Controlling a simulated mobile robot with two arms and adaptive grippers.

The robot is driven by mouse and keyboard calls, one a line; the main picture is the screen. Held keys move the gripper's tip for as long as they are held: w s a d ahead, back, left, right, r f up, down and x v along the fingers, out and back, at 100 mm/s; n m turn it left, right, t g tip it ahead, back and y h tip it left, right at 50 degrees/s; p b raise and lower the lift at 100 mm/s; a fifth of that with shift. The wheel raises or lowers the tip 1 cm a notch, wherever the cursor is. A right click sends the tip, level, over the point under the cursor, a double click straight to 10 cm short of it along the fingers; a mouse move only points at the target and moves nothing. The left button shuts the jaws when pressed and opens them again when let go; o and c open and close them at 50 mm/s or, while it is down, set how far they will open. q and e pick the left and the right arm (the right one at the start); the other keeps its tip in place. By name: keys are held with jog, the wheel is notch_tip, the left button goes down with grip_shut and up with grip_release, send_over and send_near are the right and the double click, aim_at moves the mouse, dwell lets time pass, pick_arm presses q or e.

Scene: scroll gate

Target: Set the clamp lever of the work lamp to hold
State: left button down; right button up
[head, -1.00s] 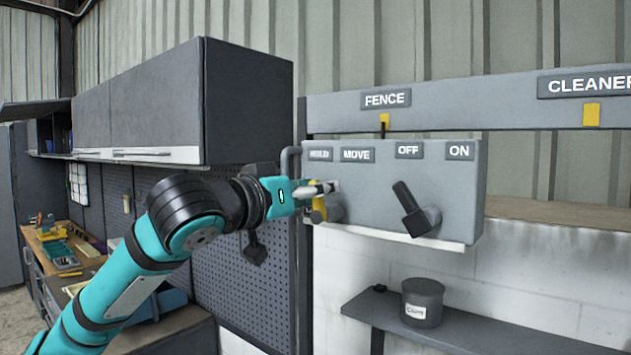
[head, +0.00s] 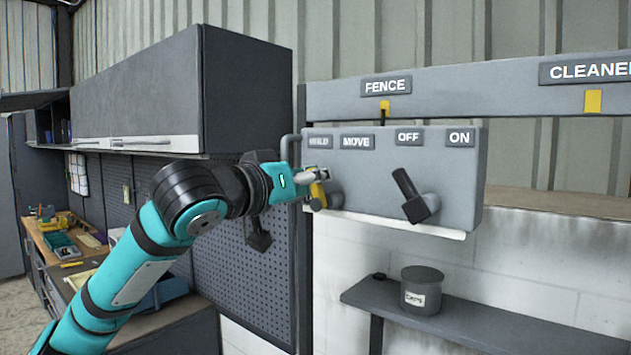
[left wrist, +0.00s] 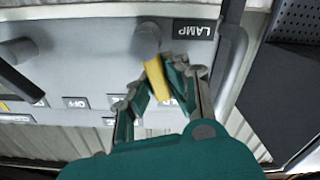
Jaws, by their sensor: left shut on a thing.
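The lamp's clamp lever is yellow (head: 320,194) on the grey control box (head: 370,175), below the HOLD (head: 319,142) and MOVE (head: 357,142) labels. My left gripper (head: 317,174) is shut on it. In the left wrist view, upside down, the yellow lever (left wrist: 157,77) runs between the fingers (left wrist: 158,92) from its round grey pivot (left wrist: 147,38). It leans to the HOLD side, and the fingers partly cover that label. A LAMP label (left wrist: 194,31) sits beside the pivot. My right gripper is out of view.
A black lever (head: 409,190) sits right of it under OFF and ON. A FENCE sign (head: 386,86) is above. A wall cabinet (head: 200,95) and pegboard (head: 240,240) are left. A shelf with a grey tin (head: 421,283) is below.

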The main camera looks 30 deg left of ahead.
pick_arm(q)
jog(key=n, duration=0.1)
jog(key=n+b, duration=0.1)
jog(key=shift+a+f+n, duration=0.3)
jog(key=shift+a+f, duration=0.05)
jog(key=shift+a, duration=0.05)
jog(key=shift+w+a+r+n, duration=0.1)
jog(key=shift+a+n, duration=0.05)
jog(key=shift+n, duration=0.45)
jog(key=c, duration=1.3)
grip_release()
jog(key=s, duration=0.8)
jog(key=s+a, duration=0.1)
jog(key=s, duration=0.3)
